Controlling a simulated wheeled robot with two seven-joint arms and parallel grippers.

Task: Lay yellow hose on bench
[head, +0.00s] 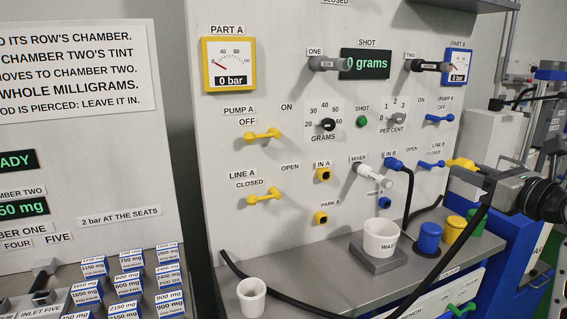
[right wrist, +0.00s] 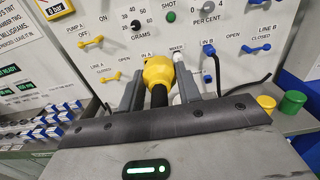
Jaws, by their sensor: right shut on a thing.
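The yellow hose is a black hose with a yellow end fitting (head: 461,163). My right gripper (head: 486,178) is shut on it at the right of the head view, raised above the bench (head: 318,275). The black hose hangs from the gripper and sweeps down along the bench's front toward the left. In the right wrist view the yellow fitting (right wrist: 158,72) sticks out past the two fingers of my right gripper (right wrist: 157,88), with the black hose between them. The yellow IN A port (head: 323,174) and PARK A port (head: 321,217) are empty. My left gripper is not in view.
A white waste cup (head: 381,240) stands on a grey block. Blue (head: 429,238), yellow (head: 454,229) and green pots stand to its right. A small white cup (head: 252,297) is at the bench's left. A blue-ended hose (head: 393,163) sits in IN B, beside the white mixer (head: 374,176).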

